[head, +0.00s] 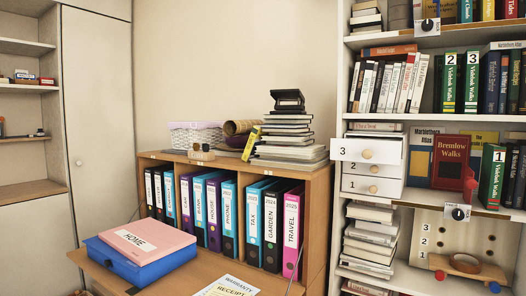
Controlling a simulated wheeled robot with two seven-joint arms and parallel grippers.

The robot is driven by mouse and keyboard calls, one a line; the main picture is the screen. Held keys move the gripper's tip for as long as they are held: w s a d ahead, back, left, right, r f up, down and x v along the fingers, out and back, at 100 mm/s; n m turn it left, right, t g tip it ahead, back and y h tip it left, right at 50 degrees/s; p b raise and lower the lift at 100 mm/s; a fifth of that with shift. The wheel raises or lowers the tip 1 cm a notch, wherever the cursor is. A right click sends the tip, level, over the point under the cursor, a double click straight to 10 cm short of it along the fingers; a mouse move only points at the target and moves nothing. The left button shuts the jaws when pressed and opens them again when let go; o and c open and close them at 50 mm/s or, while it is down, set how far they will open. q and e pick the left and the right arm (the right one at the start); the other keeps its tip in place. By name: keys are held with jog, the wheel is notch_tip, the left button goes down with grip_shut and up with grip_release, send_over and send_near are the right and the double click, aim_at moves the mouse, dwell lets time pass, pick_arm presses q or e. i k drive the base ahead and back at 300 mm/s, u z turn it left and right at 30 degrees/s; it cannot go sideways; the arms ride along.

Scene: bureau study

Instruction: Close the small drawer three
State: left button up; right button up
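The small drawer three (350,150) is the top one of a small white set of drawers on the right-hand bookshelf. It has a round wooden knob (367,153) and the number 3 on its front. Its front stands out toward me, past the two drawers under it, so it is open. Drawer two (390,170) and drawer one (390,187) below it look shut. What is inside drawer three cannot be seen from here. Neither of my grippers shows in the head view.
Books, including a red Bremlow Walks (451,160), stand right of the drawers. Stacked books (369,240) lie below. A desk (200,275) with a pink HOME folder (146,240) and a low binder cabinet (318,215) stand left of the bookshelf.

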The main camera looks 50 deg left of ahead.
aim_at(389, 152)
jog(key=u, duration=0.35)
jog(key=i, duration=0.95)
jog(key=u, duration=0.1)
